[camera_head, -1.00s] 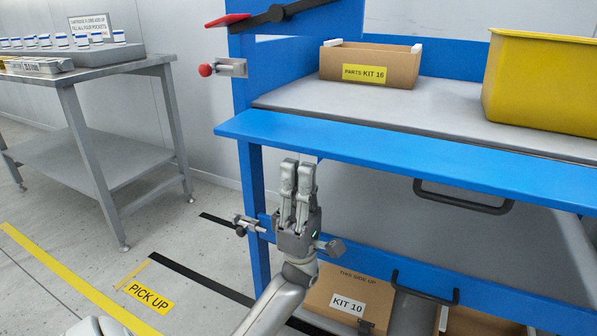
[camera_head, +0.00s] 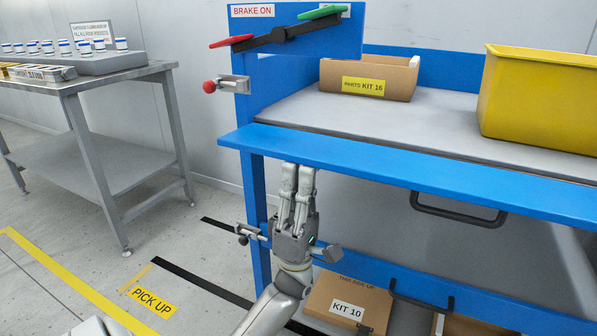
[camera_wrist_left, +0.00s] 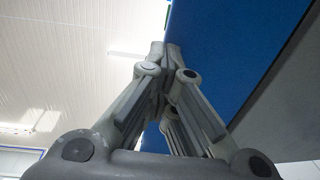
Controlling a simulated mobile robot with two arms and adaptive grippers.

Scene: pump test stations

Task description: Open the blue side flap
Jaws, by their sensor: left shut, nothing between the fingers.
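The blue side flap (camera_head: 400,178) is the long blue panel along the near side of the workstation. It sticks out about level, just below the grey worktop. My left gripper (camera_head: 298,168) points up under its left part, shut and empty. The fingertips meet the flap's underside in the picture; the exact contact is hidden. In the left wrist view, the closed fingers (camera_wrist_left: 168,50) reach up against the blue panel (camera_wrist_left: 225,50). My right gripper is not in view.
A red-knobbed latch (camera_head: 228,86) is on the blue post, with another latch (camera_head: 247,232) lower down. A carton (camera_head: 370,78) and yellow bin (camera_head: 540,100) stand on the worktop. A dark handle (camera_head: 458,208) and KIT 10 box (camera_head: 348,302) are below.

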